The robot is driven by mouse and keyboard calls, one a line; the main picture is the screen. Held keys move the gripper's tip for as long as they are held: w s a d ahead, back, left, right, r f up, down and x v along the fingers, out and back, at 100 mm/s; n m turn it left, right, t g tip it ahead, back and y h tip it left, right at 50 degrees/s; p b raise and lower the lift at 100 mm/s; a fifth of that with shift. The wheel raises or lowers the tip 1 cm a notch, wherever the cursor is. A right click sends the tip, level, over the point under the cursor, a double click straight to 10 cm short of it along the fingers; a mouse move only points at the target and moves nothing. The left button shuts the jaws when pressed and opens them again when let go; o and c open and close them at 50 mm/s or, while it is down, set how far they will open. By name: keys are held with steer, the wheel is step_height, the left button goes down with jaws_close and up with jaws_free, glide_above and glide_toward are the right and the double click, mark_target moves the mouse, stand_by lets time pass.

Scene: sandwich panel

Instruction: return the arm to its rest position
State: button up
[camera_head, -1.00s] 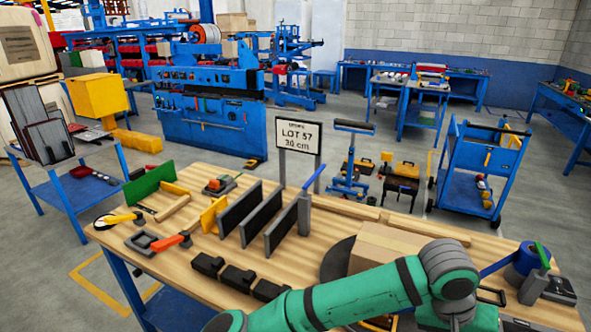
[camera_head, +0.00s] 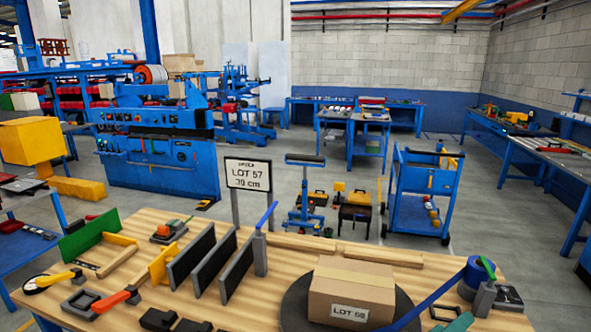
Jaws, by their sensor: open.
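My arm and gripper do not show clearly in the current head view. The wooden workbench (camera_head: 285,268) fills the lower part of the view. A cardboard box (camera_head: 352,284) labelled LOT 58 sits on a dark round plate (camera_head: 294,304). A sign (camera_head: 248,174) reading LOT 57, 30 cm stands at the bench's back edge.
Dark upright panels (camera_head: 213,262), an orange-handled tool (camera_head: 110,301) and a green panel (camera_head: 89,234) stand or lie on the bench's left. A blue tape roll (camera_head: 479,272) is at the right. A blue cart (camera_head: 420,195) stands on the floor behind.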

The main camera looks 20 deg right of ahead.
steer(key=w+a+f+n+t+y, duration=0.35)
steer(key=a+f+n+t, duration=0.35)
steer(key=a+f+t, duration=0.3)
steer(key=s+a+f+n+t+y, duration=0.1)
steer(key=s+a+f+y, duration=0.2)
steer(key=a, duration=0.4)
steer(key=s+a+f+n+t+y, duration=0.1)
steer(key=s+a+f+y, duration=0.1)
steer(key=a+f+y, duration=0.4)
steer(key=s+a+f+m+y, duration=0.3)
steer(key=s+a+m, duration=0.3)
steer(key=s+a, duration=1.4)
steer(key=shift+s+a+f+g+y, duration=0.25)
steer(key=shift+s+g+y, duration=0.15)
steer(key=shift+s+y, duration=0.45)
steer(key=shift+s, duration=0.1)
steer(key=c, duration=0.7)
steer(key=shift+c, duration=0.2)
